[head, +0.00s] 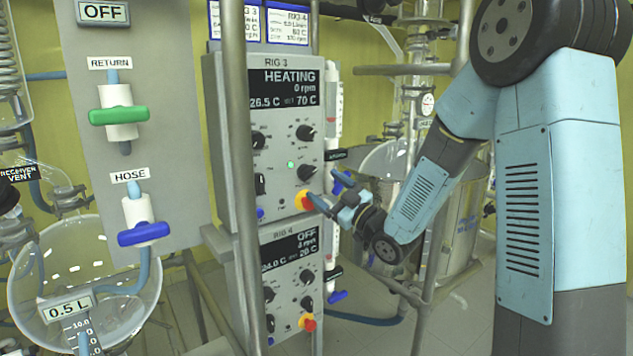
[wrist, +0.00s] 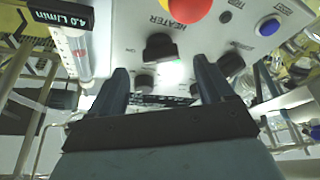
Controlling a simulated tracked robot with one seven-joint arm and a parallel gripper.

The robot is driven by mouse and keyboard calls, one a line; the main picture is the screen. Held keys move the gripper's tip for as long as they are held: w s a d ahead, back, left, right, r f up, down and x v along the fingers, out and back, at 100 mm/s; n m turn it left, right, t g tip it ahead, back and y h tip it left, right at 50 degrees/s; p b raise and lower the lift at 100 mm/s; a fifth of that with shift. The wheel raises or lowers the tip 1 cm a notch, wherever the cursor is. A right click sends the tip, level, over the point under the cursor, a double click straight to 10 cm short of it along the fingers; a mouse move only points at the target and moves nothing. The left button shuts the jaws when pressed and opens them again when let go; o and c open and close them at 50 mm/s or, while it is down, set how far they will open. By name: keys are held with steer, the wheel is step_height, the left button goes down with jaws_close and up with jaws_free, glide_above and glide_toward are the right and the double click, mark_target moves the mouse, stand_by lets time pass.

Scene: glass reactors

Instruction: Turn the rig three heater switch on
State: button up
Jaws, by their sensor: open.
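The rig 3 control box (head: 224,108) stands upright in the head view. Its display (head: 285,88) reads HEATING, 0 rpm, 26.5 C and 70 C. A small green lamp (head: 290,164) on its face is lit. The black heater switch (head: 306,172) is on the lower right of the face; in the wrist view the heater switch (wrist: 160,48) shows near the HEATER lettering. My gripper (head: 328,196) is open and empty in front of the lower right of the box. In the wrist view the fingers of my gripper (wrist: 162,80) are spread, with the switch beyond and between them, apparently untouched.
A red and yellow stop button (head: 304,200) sits just below the switch. The rig 4 box (head: 290,285) below reads OFF. A metal post (head: 238,150) stands before the boxes. A flow tube (wrist: 75,50) is close to the left finger. A steel vessel (head: 465,220) stands behind my arm.

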steer(key=v, duration=0.8)
steer(key=shift+d+f, duration=0.1)
steer(key=s+d+r+m+g+h, duration=0.1)
steer(key=s+d+r+m+h, duration=0.1)
steer(key=d+m+h, duration=0.4)
steer(key=s+d+r+m+g+h, duration=0.1)
steer(key=d+r+m+h, duration=0.15)
steer(key=d+h, duration=0.4)
steer(key=s+m+g+h, duration=0.3)
steer(key=s+m+g, duration=0.3)
steer(key=s, duration=1.6)
steer(key=shift+s+m+g, duration=0.35)
steer(key=shift+g, duration=0.55)
steer(key=shift+f, duration=0.1)
